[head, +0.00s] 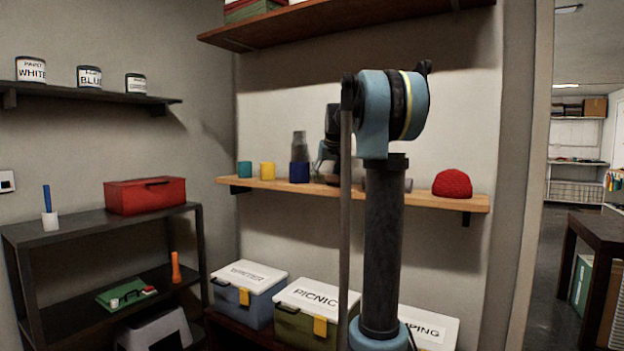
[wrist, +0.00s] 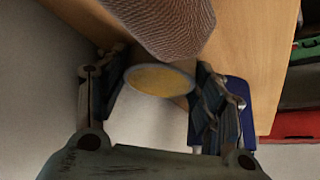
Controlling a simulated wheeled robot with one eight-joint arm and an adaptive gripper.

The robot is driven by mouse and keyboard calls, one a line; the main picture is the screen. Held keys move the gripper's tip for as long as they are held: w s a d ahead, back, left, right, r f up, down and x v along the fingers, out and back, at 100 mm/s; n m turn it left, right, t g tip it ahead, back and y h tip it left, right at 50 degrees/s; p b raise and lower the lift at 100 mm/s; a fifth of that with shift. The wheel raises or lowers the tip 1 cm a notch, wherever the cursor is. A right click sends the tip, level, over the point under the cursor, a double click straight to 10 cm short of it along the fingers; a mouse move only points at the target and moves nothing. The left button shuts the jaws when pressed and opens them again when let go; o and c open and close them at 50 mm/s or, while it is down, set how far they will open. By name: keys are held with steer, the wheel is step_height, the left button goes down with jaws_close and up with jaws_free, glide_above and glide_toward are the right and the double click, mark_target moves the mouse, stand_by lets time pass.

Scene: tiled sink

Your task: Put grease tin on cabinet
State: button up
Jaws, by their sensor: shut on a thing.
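My gripper (wrist: 160,74) is shut on a round tin (wrist: 160,80) with a pale rim and a yellow-brown end face, which I take to be the grease tin. The tin sits between the two fingers at the edge of the wooden shelf. I cannot tell whether it touches the shelf. In the head view my gripper (head: 323,160) is at the wooden shelf, just right of a dark blue container, partly behind my arm. The held tin cannot be made out there. No cabinet can be identified for certain; a dark shelf unit (head: 75,232) stands at the left.
The wooden shelf (head: 450,200) holds a teal cup (head: 245,169), a yellow cup (head: 267,170), the dark blue container (head: 300,172) and a red knitted hat (head: 453,184). A brownish mesh-textured thing (wrist: 170,25) is close to the tin. A red toolbox (head: 146,195) stands on the shelf unit.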

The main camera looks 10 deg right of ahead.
steer(key=o, duration=1.3)
steer(key=shift+o, duration=0.2)
